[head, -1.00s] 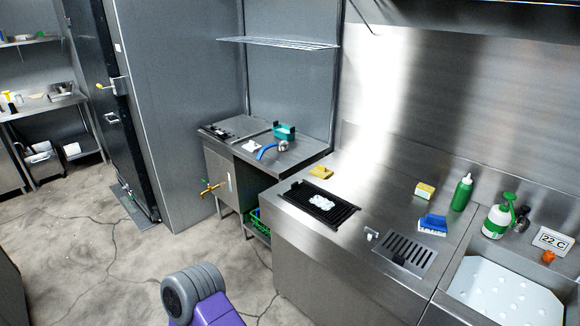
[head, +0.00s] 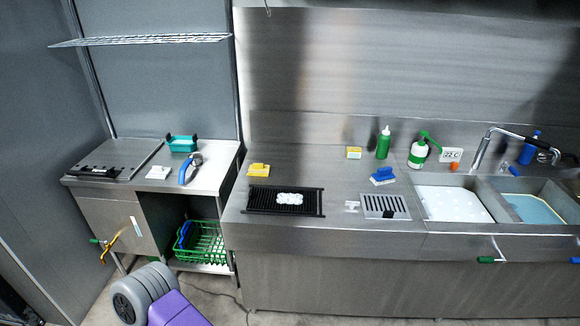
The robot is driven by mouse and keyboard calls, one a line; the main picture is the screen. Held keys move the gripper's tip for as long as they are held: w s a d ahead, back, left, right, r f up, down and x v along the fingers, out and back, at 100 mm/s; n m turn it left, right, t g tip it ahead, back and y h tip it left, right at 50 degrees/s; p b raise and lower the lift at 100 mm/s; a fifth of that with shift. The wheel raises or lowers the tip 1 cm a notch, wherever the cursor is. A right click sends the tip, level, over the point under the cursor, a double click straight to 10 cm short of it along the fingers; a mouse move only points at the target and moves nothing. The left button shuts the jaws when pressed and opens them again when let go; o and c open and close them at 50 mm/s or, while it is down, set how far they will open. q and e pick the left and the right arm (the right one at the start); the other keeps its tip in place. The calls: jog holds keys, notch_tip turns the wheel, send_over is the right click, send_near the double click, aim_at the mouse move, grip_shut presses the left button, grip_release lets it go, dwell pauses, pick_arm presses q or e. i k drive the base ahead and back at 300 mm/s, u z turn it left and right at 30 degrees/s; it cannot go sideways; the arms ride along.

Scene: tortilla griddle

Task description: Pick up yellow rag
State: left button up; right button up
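The yellow rag (head: 259,170) appears to be the small folded yellow cloth near the left end of the steel counter (head: 345,175), just behind the black griddle grate. It lies flat and nothing touches it. Neither of my grippers shows in the head view. A grey and purple link of my own arm is at the bottom left, well short of the counter.
A black grate (head: 258,201) with a white item (head: 290,199) is in front of the rag.

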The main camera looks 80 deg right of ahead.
aim_at(259, 169)
jog(key=z, duration=1.05)
jog(key=i, duration=0.95)
jog(key=z, duration=1)
